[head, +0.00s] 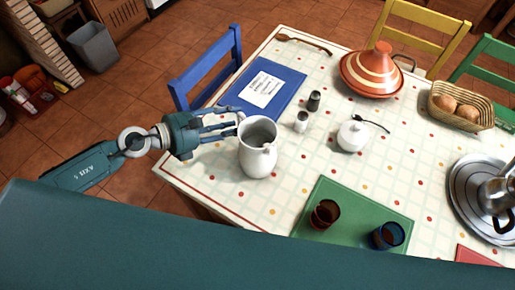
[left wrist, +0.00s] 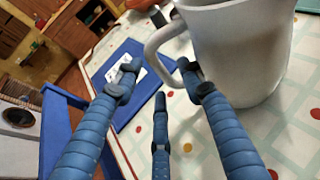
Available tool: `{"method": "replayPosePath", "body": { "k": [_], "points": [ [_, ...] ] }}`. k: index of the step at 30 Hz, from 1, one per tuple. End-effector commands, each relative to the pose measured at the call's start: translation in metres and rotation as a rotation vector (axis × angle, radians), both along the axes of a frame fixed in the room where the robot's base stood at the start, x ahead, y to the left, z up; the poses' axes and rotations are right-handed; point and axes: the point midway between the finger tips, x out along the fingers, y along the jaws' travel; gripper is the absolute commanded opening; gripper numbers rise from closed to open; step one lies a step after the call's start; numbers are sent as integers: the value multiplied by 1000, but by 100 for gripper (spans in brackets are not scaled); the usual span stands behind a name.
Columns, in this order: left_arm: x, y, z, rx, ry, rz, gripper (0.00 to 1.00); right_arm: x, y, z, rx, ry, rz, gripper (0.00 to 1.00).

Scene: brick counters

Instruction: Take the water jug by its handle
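The white water jug (head: 258,158) stands upright on the table near its left edge. It fills the upper right of the left wrist view (left wrist: 240,45), where its handle (left wrist: 152,48) curves out to the left. My left gripper (head: 232,124) is just left of the jug, fingers pointing at it. In the left wrist view the left gripper (left wrist: 160,82) is open, its fingers spread. The right-hand finger overlaps the lower end of the handle; I cannot tell whether it touches. In the head view the handle is hidden by the fingers. My right gripper is not in view.
A blue placemat (head: 285,105) with a paper lies behind the jug, with two shakers (head: 302,121) and a white sugar bowl (head: 352,136) to the right. A green mat (head: 355,205) with two glasses is at front right. A blue chair (head: 205,70) stands at the left.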

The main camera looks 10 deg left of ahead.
Motion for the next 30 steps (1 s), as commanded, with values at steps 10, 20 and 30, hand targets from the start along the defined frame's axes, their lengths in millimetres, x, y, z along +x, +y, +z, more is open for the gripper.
{"method": "replayPosePath", "body": {
  "k": [10,20,30],
  "points": [
    [15,-16,-9,0,0,0,40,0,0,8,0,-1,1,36],
    [14,-16,-9,-1,1,-1,0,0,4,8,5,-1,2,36],
    [16,-17,-4,-10,-4,3,0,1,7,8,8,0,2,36]
  ]
}}
